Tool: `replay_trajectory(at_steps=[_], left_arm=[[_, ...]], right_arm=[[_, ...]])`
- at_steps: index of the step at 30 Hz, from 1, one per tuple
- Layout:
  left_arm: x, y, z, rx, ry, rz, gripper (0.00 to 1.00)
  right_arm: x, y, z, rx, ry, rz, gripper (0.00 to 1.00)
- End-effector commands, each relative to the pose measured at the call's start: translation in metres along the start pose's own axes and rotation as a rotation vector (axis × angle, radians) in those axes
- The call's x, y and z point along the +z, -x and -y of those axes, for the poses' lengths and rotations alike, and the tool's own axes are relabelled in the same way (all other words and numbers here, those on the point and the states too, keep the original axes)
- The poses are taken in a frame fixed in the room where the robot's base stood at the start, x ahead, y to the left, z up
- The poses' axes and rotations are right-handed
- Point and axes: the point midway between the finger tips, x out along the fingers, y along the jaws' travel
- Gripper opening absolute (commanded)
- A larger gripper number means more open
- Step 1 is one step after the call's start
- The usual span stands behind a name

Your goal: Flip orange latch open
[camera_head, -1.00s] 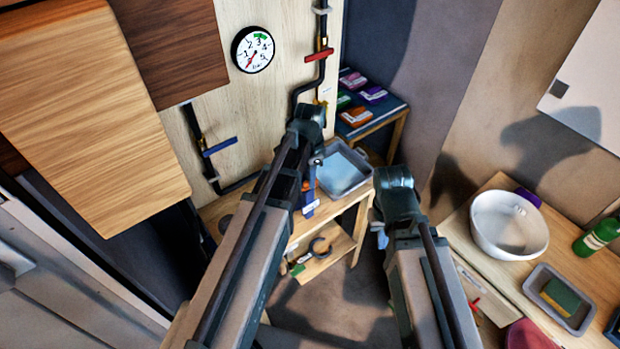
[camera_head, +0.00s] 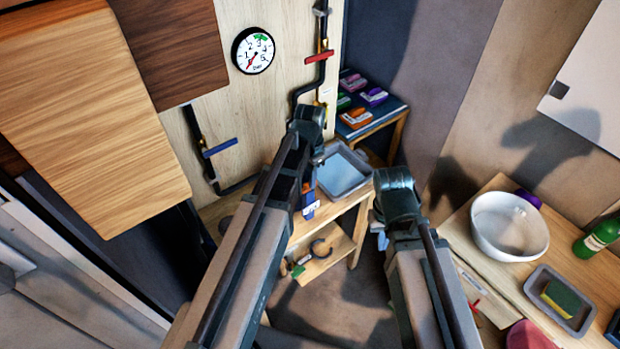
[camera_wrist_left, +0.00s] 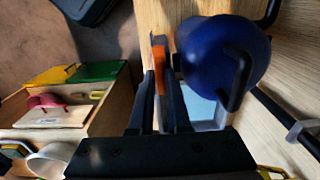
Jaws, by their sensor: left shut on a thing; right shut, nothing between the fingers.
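An orange latch (camera_wrist_left: 158,62) shows in the left wrist view as a narrow upright strip. My left gripper (camera_wrist_left: 160,78) has its two dark fingers on either side of the latch, shut on it. A rounded dark blue housing (camera_wrist_left: 215,55) with a black handle is just right of the fingers. In the head view a small blue part with a white label (camera_head: 310,208) shows below my left wrist. There my left forearm hides the left fingers. My right arm stands to the right of the left one, and its fingers are hidden behind its own wrist.
A pressure gauge (camera_head: 253,50) and pipes with a red handle (camera_head: 319,57) and a blue handle (camera_head: 219,147) are on the wooden panel. A grey tray (camera_head: 365,174) sits on the bench beyond my left wrist. A white basin (camera_head: 509,226) stands on the right counter.

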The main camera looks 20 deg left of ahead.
Motion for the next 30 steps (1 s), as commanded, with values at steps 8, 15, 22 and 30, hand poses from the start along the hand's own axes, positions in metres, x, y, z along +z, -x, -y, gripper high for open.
replay_trajectory(at_steps=[8, 15, 22, 30], left_arm=[[0.000, 0.000, 0.000, 0.000, -0.001, 0.000, 0.28], [0.000, 0.003, 0.000, 0.000, -0.001, 0.000, 0.28], [0.000, 0.021, 0.000, 0.000, -0.001, 0.000, 0.28], [0.000, 0.060, 0.000, 0.000, -0.001, 0.000, 0.28]], right_arm=[[0.000, 0.000, 0.000, 0.000, 0.000, 0.000, 0.00], [0.000, 0.003, 0.000, 0.000, 0.000, 0.000, 0.00], [0.001, 0.021, -0.002, 0.000, 0.001, 0.000, 0.00], [0.004, 0.059, -0.006, 0.000, 0.002, 0.000, 0.00]])
